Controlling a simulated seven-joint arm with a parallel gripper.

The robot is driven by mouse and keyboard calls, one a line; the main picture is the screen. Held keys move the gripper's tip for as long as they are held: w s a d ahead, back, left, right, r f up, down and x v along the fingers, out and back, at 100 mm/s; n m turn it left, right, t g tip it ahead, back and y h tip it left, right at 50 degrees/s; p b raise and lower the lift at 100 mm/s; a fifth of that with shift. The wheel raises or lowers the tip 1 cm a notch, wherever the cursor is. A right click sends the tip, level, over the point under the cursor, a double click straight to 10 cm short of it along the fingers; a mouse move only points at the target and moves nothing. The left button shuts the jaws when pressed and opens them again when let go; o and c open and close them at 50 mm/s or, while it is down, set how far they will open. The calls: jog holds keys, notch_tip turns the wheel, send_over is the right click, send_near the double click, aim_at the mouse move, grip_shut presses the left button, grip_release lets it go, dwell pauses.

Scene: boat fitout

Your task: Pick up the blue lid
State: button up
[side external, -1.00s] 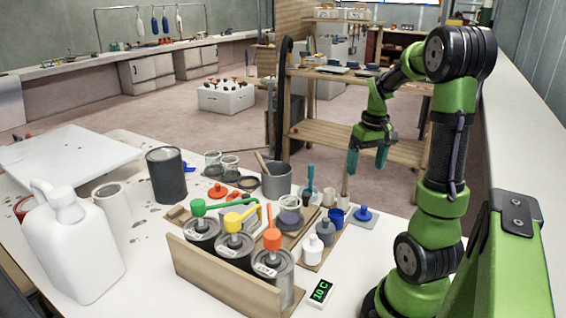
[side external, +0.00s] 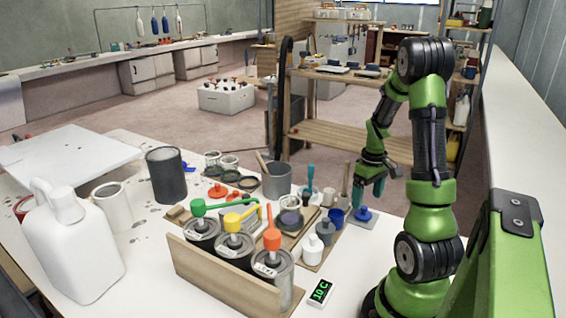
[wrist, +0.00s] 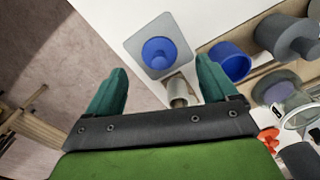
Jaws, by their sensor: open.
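The blue lid (side external: 363,214), a round disc with a knob on top, lies on a small grey square pad at the right end of the group of containers. In the wrist view the blue lid (wrist: 160,52) shows ahead of the fingertips, between their lines. My gripper (side external: 369,191) is open and empty, with teal fingers pointing down, above and close to the lid in the side view. In the wrist view my gripper (wrist: 160,85) has its fingers wide apart. No finger appears to touch the lid.
A blue cup (side external: 336,217) stands just left of the lid, with grey and white bottles beside it. A small metal cylinder (wrist: 178,90) stands near the lid in the wrist view. A thermometer display (side external: 320,291) lies in front. The table edge is close behind the lid.

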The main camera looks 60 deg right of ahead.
aim_at(364, 207)
jog(key=shift+w+d+f, duration=0.1)
jog(key=shift+f, duration=1.25)
jog(key=shift+w+d+f, duration=0.1)
jog(key=shift+f, duration=1.25)
jog(key=c, duration=1.1)
